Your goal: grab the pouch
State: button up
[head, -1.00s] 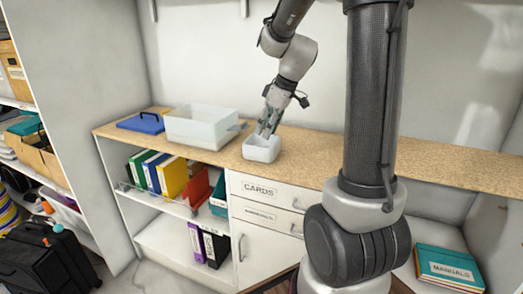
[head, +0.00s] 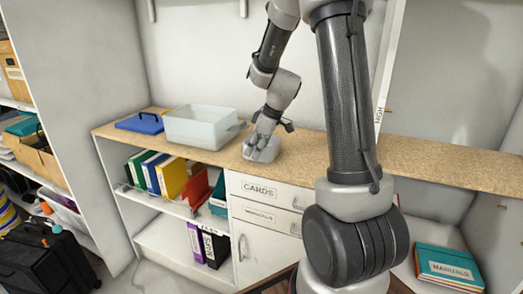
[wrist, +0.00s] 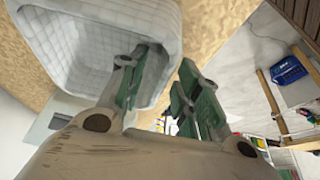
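The pouch (head: 262,153) is a small, pale, open-topped holder on the wooden counter, right of the clear bin. In the wrist view the pouch (wrist: 85,45) shows a grid-patterned inside and a rounded rim at upper left. My gripper (head: 261,139) is down at the pouch and hides part of it in the head view. In the wrist view my gripper (wrist: 166,62) is open, with a gap between its green-padded fingers. The left finger overlaps the pouch's opening, and the right finger is just outside its wall. Contact cannot be told.
A clear bin (head: 201,128) and a blue lid (head: 141,123) are on the counter to the left. Binders (head: 172,176) stand on the shelf below. The counter (head: 420,160) is bare to the right.

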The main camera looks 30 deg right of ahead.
jog(key=shift+f, duration=0.15)
grip_shut()
dwell(0.5)
